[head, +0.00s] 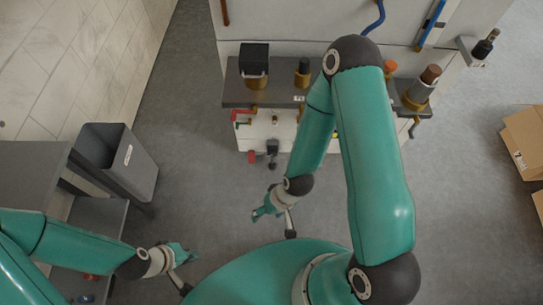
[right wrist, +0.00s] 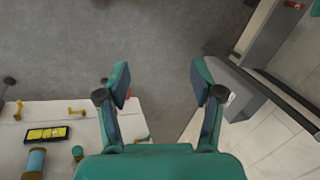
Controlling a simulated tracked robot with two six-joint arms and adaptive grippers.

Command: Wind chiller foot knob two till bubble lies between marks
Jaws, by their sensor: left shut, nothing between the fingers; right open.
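The chiller appears to be the white unit (head: 270,130) under a grey shelf in the head view. Low on its front are a red knob (head: 251,156) and a dark knob (head: 272,148); I cannot tell which is knob two. In the right wrist view a black-framed yellow piece (right wrist: 46,134), perhaps the bubble level, lies on a white surface at lower left; its bubble is too small to read. My right gripper (head: 262,212) is open and empty, apart from the knobs, over the floor; its fingers (right wrist: 160,85) show spread. My left gripper (head: 190,252) is shut and empty at lower left.
A grey bin (head: 125,165) stands at left beside a dark table. Cardboard boxes (head: 525,140) lie at far right. Grey floor between is clear.

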